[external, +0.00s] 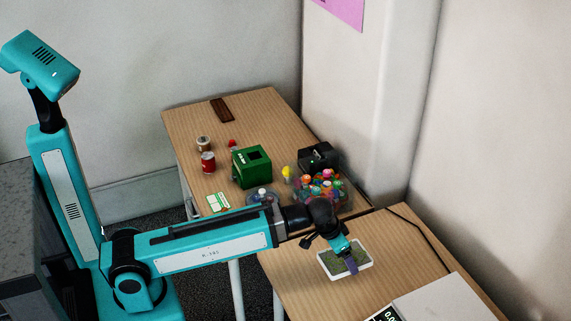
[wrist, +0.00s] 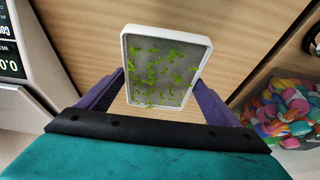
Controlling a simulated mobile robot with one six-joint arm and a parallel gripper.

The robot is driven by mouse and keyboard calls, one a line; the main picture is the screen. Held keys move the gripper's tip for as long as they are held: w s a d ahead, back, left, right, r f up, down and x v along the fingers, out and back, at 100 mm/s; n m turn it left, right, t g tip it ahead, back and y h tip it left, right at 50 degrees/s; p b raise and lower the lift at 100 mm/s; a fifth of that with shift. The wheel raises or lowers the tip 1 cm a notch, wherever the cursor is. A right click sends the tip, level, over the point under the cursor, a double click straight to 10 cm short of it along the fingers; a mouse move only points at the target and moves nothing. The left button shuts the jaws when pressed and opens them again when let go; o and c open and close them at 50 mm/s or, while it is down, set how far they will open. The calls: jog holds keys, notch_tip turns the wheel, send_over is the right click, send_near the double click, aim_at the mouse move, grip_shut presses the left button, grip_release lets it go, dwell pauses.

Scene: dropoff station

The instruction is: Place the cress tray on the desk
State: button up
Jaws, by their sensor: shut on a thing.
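The cress tray is a small white-rimmed tray with a grey bed and green sprouts. In the external view the cress tray (external: 329,262) is over the near desk (external: 300,295), at the end of my arm. My gripper (external: 351,264) reaches down onto it. In the wrist view the purple fingers of my gripper (wrist: 160,98) stand on both sides of the tray (wrist: 163,70) and are shut on it. The wood-topped desk (wrist: 85,35) shows behind the tray. I cannot tell whether the tray touches the desk or hangs just above it.
A scale (external: 384,314) with a pale plate (external: 440,300) stands at the desk's front right. A black cable (external: 425,240) runs along the back. The far desk holds a clear container of colourful pieces (external: 322,188), a green box (external: 251,166) and cans (external: 208,163). Desk beside the tray is bare.

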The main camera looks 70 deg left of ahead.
jog(key=shift+w, duration=0.1)
jog(key=p, duration=0.2)
send_over(387, 257)
jog(key=s, duration=0.2)
jog(key=shift+w+d+f, duration=0.1)
jog(key=shift+w+f, duration=0.05)
jog(key=shift+f, duration=0.6)
dwell(0.4)
jog(key=shift+f+p, duration=0.35)
jog(key=shift+f, duration=1.4)
jog(key=shift+f, duration=0.15)
jog(key=o, duration=1)
jog(key=shift+r, duration=0.25)
